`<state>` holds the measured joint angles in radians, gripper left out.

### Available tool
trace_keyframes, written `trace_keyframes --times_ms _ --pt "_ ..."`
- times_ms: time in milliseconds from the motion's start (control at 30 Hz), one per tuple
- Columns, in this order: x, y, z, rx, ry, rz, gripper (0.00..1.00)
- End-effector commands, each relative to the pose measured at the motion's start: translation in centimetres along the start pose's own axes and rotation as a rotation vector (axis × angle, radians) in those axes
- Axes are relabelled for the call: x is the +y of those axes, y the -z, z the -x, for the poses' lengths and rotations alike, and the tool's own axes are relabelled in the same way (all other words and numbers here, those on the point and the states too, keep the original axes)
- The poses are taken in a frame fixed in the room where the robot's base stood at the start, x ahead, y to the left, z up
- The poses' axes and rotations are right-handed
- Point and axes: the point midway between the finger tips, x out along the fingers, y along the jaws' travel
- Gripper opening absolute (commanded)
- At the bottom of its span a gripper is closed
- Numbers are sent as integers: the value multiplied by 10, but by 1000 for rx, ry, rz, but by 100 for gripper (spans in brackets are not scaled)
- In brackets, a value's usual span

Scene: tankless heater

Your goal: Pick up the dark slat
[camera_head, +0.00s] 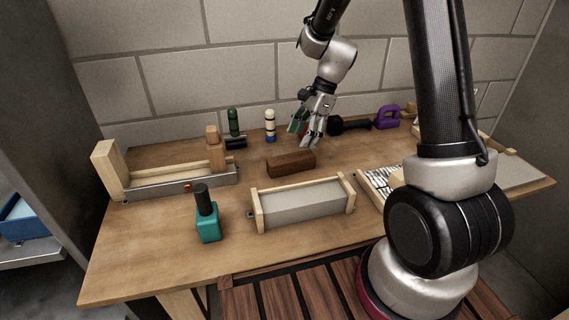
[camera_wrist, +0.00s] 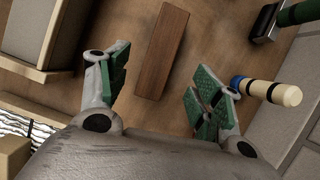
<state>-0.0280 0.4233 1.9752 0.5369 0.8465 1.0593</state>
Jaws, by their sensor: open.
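The dark slat (camera_head: 290,163) is a brown wooden block lying flat near the middle of the wooden table. In the wrist view the slat (camera_wrist: 162,50) runs lengthwise, its near end lying between and beyond the two green-padded fingers. My gripper (camera_head: 307,138) is open and empty above the table, behind and slightly right of the slat. In the wrist view my gripper (camera_wrist: 158,95) has its fingers spread wide, and neither appears to touch the slat.
A grey box with wooden ends (camera_head: 303,205) stands in front of the slat. A teal-based tool (camera_head: 208,222) is at front left, a wooden frame (camera_head: 170,180) at left. Bare table surrounds the slat.

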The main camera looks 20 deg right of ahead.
Motion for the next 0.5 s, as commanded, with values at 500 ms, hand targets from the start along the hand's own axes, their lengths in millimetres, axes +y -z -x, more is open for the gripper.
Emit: trace_keyframes --times_ms 500 --pt "0 0 -38 1 -1 -69 65"
